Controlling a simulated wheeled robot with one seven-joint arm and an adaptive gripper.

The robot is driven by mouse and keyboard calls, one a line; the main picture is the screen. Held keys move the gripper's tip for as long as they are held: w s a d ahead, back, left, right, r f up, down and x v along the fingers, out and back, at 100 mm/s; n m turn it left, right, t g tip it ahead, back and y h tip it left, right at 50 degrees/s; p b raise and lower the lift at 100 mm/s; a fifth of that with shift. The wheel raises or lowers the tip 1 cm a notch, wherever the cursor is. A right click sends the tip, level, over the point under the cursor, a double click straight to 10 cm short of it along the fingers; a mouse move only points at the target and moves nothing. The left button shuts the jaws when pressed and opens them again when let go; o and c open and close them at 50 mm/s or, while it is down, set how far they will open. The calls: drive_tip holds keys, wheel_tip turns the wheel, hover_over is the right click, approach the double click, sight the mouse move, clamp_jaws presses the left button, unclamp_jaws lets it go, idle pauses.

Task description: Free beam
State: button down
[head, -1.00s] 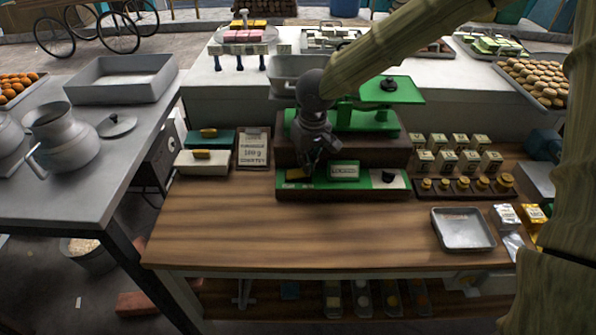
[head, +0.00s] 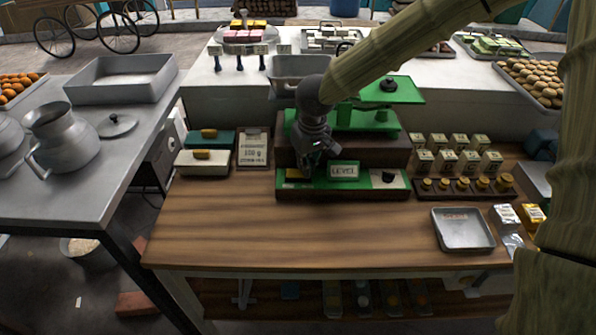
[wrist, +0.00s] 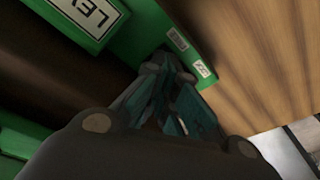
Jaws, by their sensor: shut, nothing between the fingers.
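The balance scale stands on the wooden counter, with a green beam assembly (head: 368,118) over a dark brown body (head: 375,152). My gripper (head: 318,161) is shut and empty, in front of the scale just right of the yellow piece. In the wrist view my gripper's fingers (wrist: 168,75) are together near the green base (wrist: 190,45). Whether they touch it I cannot tell. My gripper hides part of the scale.
A metal tray (head: 463,230) lies on the counter's right, near foil packets (head: 505,215). Brass weights (head: 465,185) and small boxes (head: 458,160) stand right of the scale. A card (head: 253,148) and two boxes (head: 205,162) stand left. The counter's front middle is clear.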

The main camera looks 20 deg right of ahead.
drive_tip(key=shift+r+p, duration=3.45)
drive_tip(key=shift+p, duration=1.9)
